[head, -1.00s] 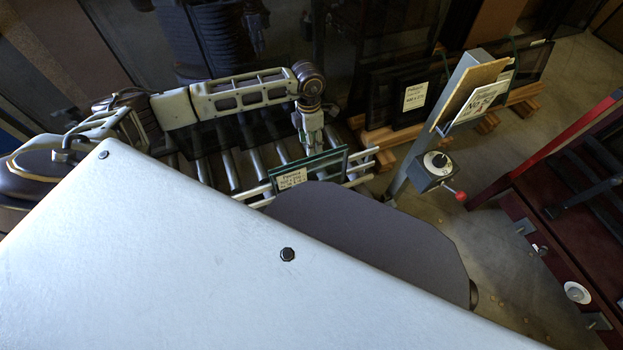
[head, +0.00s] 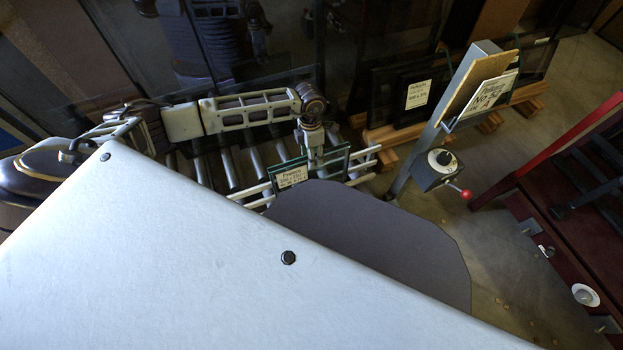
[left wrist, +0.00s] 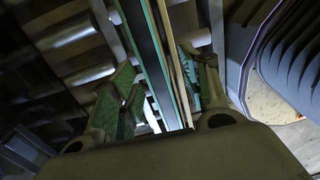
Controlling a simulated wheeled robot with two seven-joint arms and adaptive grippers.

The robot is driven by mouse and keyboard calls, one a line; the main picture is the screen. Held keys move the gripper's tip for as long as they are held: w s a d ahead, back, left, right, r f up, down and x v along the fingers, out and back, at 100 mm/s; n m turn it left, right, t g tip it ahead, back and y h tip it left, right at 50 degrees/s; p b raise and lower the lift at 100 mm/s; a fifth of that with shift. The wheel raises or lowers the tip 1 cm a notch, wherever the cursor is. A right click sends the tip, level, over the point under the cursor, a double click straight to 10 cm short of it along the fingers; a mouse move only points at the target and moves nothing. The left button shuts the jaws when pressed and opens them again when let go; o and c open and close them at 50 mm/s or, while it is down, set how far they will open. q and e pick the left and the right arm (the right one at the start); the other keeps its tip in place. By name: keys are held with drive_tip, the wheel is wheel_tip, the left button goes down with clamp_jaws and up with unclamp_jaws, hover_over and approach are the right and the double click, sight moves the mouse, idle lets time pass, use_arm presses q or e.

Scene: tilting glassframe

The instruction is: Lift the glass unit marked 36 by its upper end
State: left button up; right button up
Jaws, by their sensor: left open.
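A dark-edged glass unit (head: 327,169) with a white label (head: 292,177) stands on the roller rack in the head view. I cannot read a 36 on its label with certainty. My left gripper (head: 315,163) comes down from above at its upper edge. In the left wrist view the left gripper (left wrist: 165,95) is open, its green pads on either side of the glass unit's edge (left wrist: 150,45), which runs between them. I cannot tell whether either pad touches. The glass unit's lower part is hidden behind a grey panel. My right gripper is not in view.
The roller rack (head: 228,168) has pale rails. To the right stand a slanted post with a card (head: 490,95) and a control box (head: 437,168) with a red knob. Other labelled dark glass units (head: 400,96) rest on wooden blocks behind. A red frame (head: 560,150) is at far right.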

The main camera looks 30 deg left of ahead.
sight(312, 178)
use_arm(q)
drive_tip(key=shift+f, duration=0.25)
drive_tip(key=f+b, duration=0.2)
drive_tip(key=f, duration=0.1)
drive_tip(key=f+b, duration=0.1)
drive_tip(key=f, duration=0.1)
drive_tip(key=shift+s+a, duration=0.15)
drive_tip(key=shift+s, duration=0.1)
idle(0.4)
drive_tip(key=shift+c, duration=0.4)
clamp_jaws()
idle(0.3)
drive_tip(key=shift+w+r, duration=0.1)
drive_tip(key=shift+w, duration=0.05)
